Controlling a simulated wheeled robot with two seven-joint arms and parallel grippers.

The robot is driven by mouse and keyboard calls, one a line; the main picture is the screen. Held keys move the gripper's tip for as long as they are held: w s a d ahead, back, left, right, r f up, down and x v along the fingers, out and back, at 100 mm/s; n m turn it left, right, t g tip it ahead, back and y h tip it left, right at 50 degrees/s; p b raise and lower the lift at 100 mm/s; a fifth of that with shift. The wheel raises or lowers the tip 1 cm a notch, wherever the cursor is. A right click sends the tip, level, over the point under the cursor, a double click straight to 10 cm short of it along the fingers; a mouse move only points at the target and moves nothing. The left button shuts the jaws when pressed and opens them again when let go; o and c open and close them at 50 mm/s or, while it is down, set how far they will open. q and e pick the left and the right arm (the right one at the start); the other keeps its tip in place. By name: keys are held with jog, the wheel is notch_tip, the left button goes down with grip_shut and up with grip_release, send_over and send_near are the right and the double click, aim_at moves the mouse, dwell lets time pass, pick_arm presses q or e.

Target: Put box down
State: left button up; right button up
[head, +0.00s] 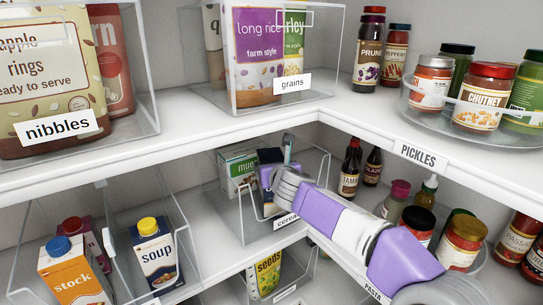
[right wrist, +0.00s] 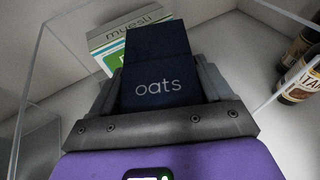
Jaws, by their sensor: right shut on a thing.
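My right gripper (head: 273,182) reaches into the clear cereal bin (head: 256,238) on the middle shelf. In the right wrist view its two fingers (right wrist: 160,90) are shut on a dark blue oats box (right wrist: 158,65), one on each side. In the head view the oats box is mostly hidden by the gripper. A green and white muesli box (head: 238,160) stands in the same bin; it also shows behind the oats box in the right wrist view (right wrist: 125,38). I cannot tell whether the oats box touches the bin floor. My left gripper is not in view.
A clear bin with a soup carton (head: 154,255) and a stock carton (head: 74,272) stands to the left. Bottles (head: 350,168) and jars (head: 461,243) stand to the right. The upper shelf edge (head: 375,140) runs above my arm.

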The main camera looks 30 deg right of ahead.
jog(key=r+p, duration=0.1)
jog(key=p, duration=0.2)
jog(key=shift+w+d+g, duration=0.15)
jog(key=shift+w+g, duration=0.15)
jog(key=shift+w, duration=0.1)
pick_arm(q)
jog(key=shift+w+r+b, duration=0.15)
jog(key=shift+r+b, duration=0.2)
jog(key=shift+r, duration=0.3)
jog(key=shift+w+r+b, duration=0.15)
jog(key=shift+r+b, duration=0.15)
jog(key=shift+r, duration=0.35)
pick_arm(e)
jog(key=shift+w+f, duration=0.1)
jog(key=shift+f, duration=1.1)
jog(key=o, duration=1.8)
jog(key=shift+f, duration=0.15)
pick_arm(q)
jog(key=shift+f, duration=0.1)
